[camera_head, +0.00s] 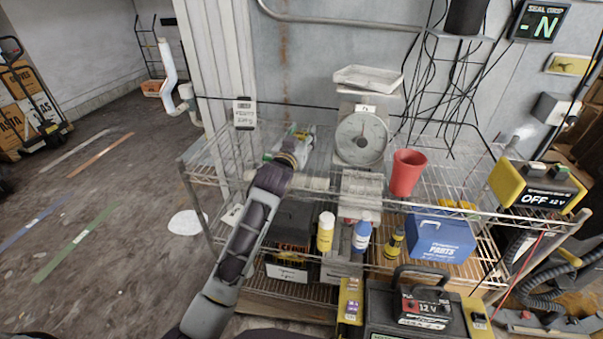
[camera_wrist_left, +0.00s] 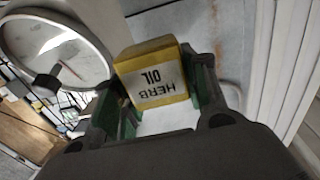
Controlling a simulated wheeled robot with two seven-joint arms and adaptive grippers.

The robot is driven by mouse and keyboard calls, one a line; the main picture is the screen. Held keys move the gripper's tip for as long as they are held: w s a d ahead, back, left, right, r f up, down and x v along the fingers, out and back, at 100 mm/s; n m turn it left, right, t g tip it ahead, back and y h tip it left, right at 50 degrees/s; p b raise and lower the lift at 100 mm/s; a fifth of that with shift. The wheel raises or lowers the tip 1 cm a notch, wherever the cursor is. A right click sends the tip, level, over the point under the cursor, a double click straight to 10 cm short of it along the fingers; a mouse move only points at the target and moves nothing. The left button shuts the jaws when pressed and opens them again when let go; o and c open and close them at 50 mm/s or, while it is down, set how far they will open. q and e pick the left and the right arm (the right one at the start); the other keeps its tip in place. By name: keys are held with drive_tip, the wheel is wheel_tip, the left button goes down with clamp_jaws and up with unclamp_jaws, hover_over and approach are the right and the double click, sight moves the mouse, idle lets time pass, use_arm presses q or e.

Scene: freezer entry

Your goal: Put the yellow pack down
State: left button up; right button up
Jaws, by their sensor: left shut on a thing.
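The yellow pack (camera_wrist_left: 150,75) shows in the left wrist view, with a white label reading "HERB OIL" upside down. My left gripper (camera_wrist_left: 158,100) is shut on it, with green finger pads at its two sides. In the head view my left gripper (camera_head: 297,138) is over the back left part of the wire rack's top shelf (camera_head: 440,180), left of the scale. The pack cannot be made out clearly there. Whether it touches the shelf, I cannot tell. My right gripper is not in view.
The dial scale (camera_head: 362,137) stands close right of my left gripper; its round face (camera_wrist_left: 55,50) shows in the wrist view. A red cup (camera_head: 407,172) stands farther right. Bottles and a blue parts box (camera_head: 440,238) are lower down. A ribbed wall panel (camera_head: 215,60) is behind.

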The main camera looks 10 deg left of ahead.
use_arm(q)
drive_tip(key=shift+f, duration=0.5)
wheel_tip(320, 180, down, 3)
drive_tip(key=shift+f, duration=1.1)
wheel_tip(320, 180, down, 3)
drive_tip(key=shift+r, duration=0.15)
drive_tip(key=shift+f, duration=0.5)
drive_tip(key=o, duration=0.9)
drive_tip(key=shift+o, duration=0.8)
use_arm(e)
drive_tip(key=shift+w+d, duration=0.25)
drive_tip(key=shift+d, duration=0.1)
